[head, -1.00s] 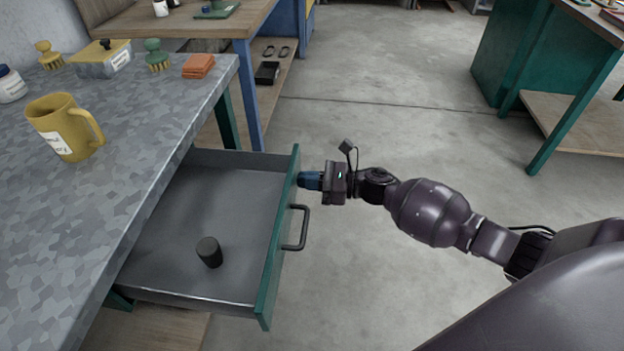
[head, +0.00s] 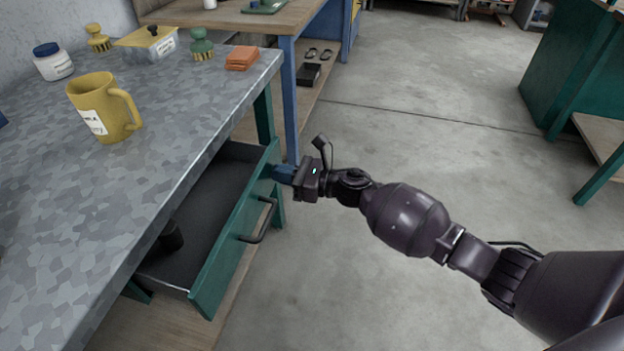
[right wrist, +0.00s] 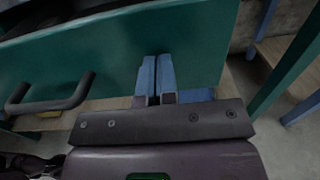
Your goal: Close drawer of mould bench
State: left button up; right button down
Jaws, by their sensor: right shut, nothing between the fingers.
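The mould bench (head: 150,160) has a grey mottled top and stands at the left in the head view. Its drawer, with a green front (head: 225,250) and a dark bar handle (head: 259,220), is partly open. A dark cylinder (head: 171,236) sits inside, partly under the bench top. My right gripper (head: 280,173) is shut and empty, its blue fingertips at the drawer front near its far end, beyond the handle. In the right wrist view the fingers (right wrist: 156,75) point at the green front, with the handle (right wrist: 50,98) to the left. My left gripper is not in view.
On the bench top stand a yellow mug (head: 103,108), a white jar (head: 53,62), a yellow-lidded container (head: 148,45), two brushes and orange pads (head: 242,58). A wooden table with blue legs (head: 289,100) stands behind. The floor (head: 420,130) at the right is clear.

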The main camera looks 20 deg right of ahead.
aim_at(236, 175)
jog(key=b+x, duration=0.1)
jog(key=x, duration=0.4)
jog(key=b+x, duration=0.1)
jog(key=x, duration=0.5)
jog(key=shift+w+a+f, duration=0.15)
jog(key=shift+f, duration=0.05)
jog(key=shift+w+a, duration=0.15)
jog(key=shift+a, duration=0.05)
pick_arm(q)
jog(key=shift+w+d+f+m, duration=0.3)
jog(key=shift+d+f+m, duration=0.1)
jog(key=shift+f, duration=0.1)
pick_arm(e)
jog(key=shift+r, duration=0.35)
jog(key=shift+w+a+r, duration=0.1)
